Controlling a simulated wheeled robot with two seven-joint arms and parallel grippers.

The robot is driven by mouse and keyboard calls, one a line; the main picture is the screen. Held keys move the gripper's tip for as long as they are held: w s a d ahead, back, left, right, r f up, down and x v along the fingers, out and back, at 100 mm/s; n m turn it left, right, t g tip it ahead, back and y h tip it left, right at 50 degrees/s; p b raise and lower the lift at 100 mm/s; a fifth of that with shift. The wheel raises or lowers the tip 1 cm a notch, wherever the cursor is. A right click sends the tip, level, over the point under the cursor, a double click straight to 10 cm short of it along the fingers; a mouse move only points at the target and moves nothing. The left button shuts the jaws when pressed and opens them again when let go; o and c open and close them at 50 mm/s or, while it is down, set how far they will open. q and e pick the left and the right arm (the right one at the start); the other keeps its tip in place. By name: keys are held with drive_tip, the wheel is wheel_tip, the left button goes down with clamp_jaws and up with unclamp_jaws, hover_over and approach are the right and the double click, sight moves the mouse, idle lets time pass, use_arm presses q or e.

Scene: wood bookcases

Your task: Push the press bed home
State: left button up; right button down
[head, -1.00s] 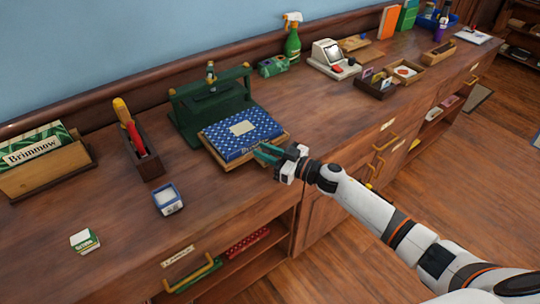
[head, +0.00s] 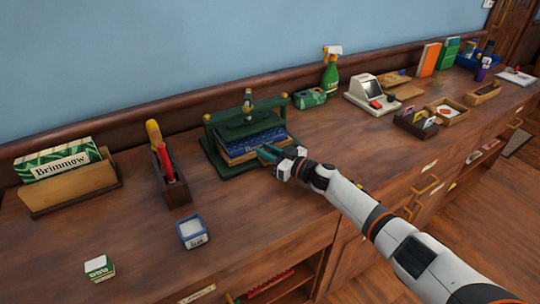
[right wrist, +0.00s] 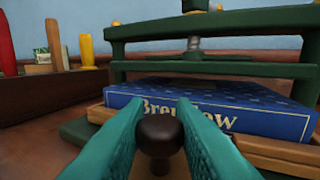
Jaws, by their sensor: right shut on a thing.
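The green book press (head: 247,122) stands on the wooden counter. Its wooden bed (head: 238,160) carries a blue patterned book (head: 270,137) and sits largely between the posts, under the crossbeam and screw. My right gripper (head: 270,152) is at the front of the bed. In the right wrist view its teal fingers (right wrist: 158,108) are shut on a dark round knob (right wrist: 160,135) at the front of the bed (right wrist: 285,152). The book (right wrist: 225,112) lies flat behind the knob. The bed's far end is hidden. My left gripper is not in view.
Left of the press are a tool holder (head: 172,183), a Brimmow box (head: 60,162) in a wooden holder, a small blue-and-white box (head: 192,232) and a green-and-white box (head: 99,268). A spray bottle (head: 330,78) and a card machine (head: 372,94) stand to the right.

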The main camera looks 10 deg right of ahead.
drive_tip(key=shift+w+r, duration=0.15)
drive_tip(key=shift+r, duration=0.1)
drive_tip(key=c, duration=1.6)
unclamp_jaws()
drive_tip(key=o, duration=0.3)
drive_tip(key=shift+w+a+f, duration=0.1)
drive_tip(key=shift+w+f, duration=0.05)
drive_tip(key=shift+f, duration=0.05)
drive_tip(key=p+v, duration=0.1)
drive_tip(key=v, duration=1.1)
